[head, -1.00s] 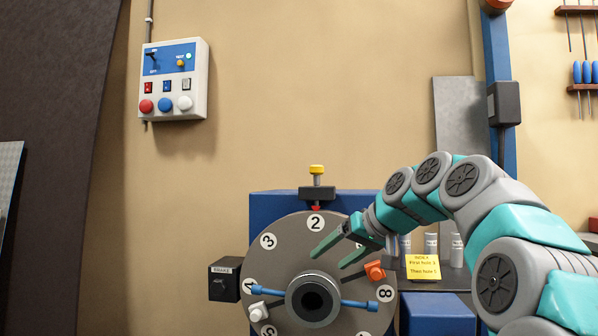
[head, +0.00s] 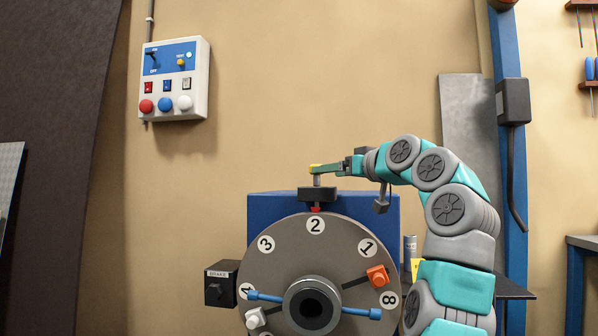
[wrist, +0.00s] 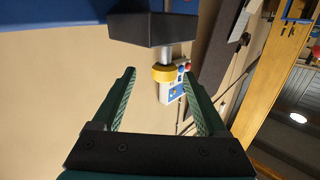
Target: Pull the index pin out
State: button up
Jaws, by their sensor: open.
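The index pin has a yellow knob (wrist: 164,73) on a pale stem (head: 317,181). It stands upright in a dark block (head: 317,194) above the grey numbered dial (head: 352,233), whose "2" is at the top under a red pointer (head: 316,210). My gripper (head: 318,168) reaches in level from the right at knob height and partly hides the knob. In the wrist view my gripper (wrist: 159,73) is open, with the knob between or just beyond its fingertips. I cannot tell whether either finger touches it.
A blue housing (head: 270,207) stands behind the dial. A brake box (head: 220,284) is at left. A control panel (head: 175,80) hangs on the wall, upper left. Wall above the pin is clear.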

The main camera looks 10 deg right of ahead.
jog(key=shift+n, duration=0.4)
jog(key=x, duration=0.2)
jog(key=r+p+x, duration=0.1)
jog(key=x, duration=0.1)
jog(key=p+x, duration=0.1)
jog(key=x, duration=0.2)
jog(key=shift+s+a+r, duration=0.1)
jog(key=shift+a+r, duration=0.05)
jog(key=shift+a, duration=0.2)
jog(key=shift+w+a, duration=0.25)
jog(key=shift+w, duration=0.3)
jog(key=shift+c, duration=0.4)
grip_shut()
